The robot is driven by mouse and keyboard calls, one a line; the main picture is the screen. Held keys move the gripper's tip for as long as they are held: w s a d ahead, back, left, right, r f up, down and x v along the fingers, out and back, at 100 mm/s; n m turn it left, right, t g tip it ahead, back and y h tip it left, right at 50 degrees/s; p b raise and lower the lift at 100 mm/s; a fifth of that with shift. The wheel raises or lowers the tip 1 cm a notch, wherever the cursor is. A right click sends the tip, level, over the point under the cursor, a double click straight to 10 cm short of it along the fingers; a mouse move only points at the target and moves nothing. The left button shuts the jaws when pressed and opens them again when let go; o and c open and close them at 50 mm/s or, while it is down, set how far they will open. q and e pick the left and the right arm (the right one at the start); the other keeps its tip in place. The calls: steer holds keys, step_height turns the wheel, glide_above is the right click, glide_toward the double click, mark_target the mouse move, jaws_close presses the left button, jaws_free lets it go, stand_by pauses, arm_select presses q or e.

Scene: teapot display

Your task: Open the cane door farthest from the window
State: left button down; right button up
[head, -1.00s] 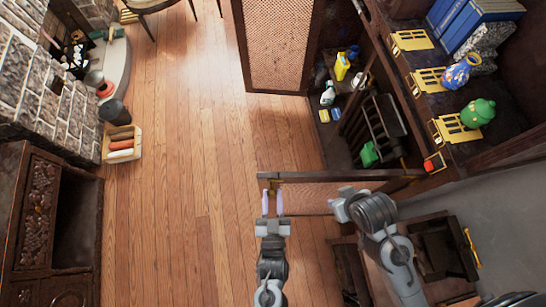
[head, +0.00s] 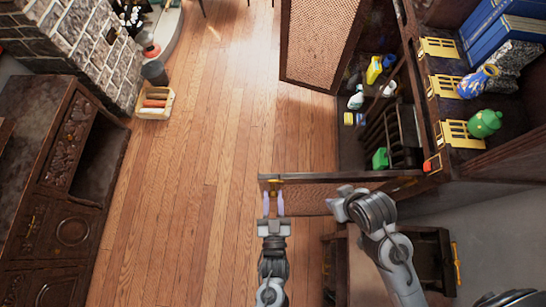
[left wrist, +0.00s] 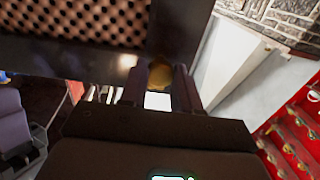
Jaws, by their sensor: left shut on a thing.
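The near cane door (head: 307,200) stands swung out from the dark cabinet, seen from above as a dark frame with woven cane. My left gripper (head: 273,203) is at its free end, shut on a small brass knob; the left wrist view shows the knob (left wrist: 160,75) between the fingers and the cane panel (left wrist: 75,22) beyond. The other cane door (head: 322,42) also stands open, farther up the head view. No window shows. My right gripper (head: 344,204) is close beside the near door; its fingers are too unclear to read.
The cabinet's lower compartment holds bottles (head: 375,68) and a dark rack (head: 398,132). Its shelf above carries a blue vase (head: 478,81) and a green teapot (head: 485,123). A carved sideboard (head: 45,215) stands at left. The wooden floor (head: 195,190) between is clear.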

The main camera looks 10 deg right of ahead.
arm_select(q)
steer(key=shift+f, duration=0.1)
steer(key=c, duration=0.8)
jaws_free()
steer(key=shift+s, duration=0.15)
steer(key=shift+b+v, duration=0.8)
steer(key=shift+v, duration=4.5)
